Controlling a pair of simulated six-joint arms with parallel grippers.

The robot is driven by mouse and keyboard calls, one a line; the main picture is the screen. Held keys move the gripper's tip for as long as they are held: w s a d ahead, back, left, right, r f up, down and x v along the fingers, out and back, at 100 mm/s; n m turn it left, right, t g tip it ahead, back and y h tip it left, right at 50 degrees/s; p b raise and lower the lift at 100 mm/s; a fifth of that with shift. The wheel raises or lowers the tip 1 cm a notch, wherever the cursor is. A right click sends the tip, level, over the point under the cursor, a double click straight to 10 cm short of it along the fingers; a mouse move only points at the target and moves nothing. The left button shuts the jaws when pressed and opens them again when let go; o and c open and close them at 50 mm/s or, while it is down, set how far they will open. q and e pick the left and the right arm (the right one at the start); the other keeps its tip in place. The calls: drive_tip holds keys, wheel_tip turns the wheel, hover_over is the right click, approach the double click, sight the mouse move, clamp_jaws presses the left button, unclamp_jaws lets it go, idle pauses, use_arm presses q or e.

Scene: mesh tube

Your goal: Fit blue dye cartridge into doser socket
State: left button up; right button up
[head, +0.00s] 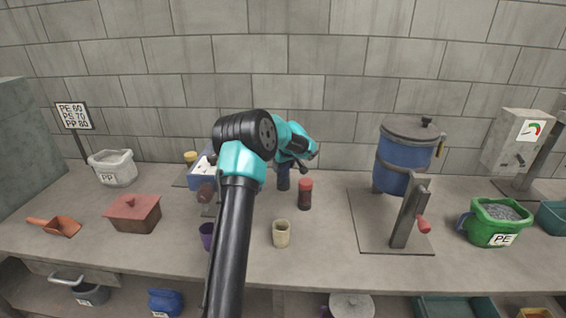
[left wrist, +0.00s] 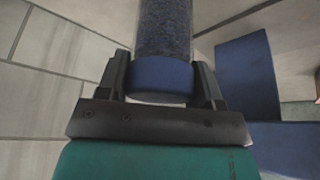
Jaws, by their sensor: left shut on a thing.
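My left gripper (head: 297,162) reaches over the back of the bench and is shut on the blue dye cartridge (head: 284,180), which hangs below it, roughly upright. In the left wrist view the cartridge's blue end cap (left wrist: 162,78) sits between the two fingers, with its dark speckled body running away from me. A blue and white device (head: 203,178), possibly the doser, stands left of the gripper, partly hidden by my arm. A blue block-shaped surface (left wrist: 247,80) shows close by on the right of the wrist view. I cannot make out the socket. My right gripper is not in view.
A dark red cartridge (head: 305,196) stands just right of the held one. A beige cup (head: 281,234) and a purple cup (head: 207,236) stand in front. A blue lidded hopper (head: 401,160) is to the right, a red box (head: 133,213) to the left. A tiled wall (head: 330,60) closes the back.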

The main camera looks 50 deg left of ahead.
use_arm(q)
drive_tip(key=s+d, duration=0.6)
drive_tip(key=shift+d+r, duration=0.35)
drive_tip(key=shift+r, duration=0.05)
drive_tip(key=shift+w+r, duration=0.1)
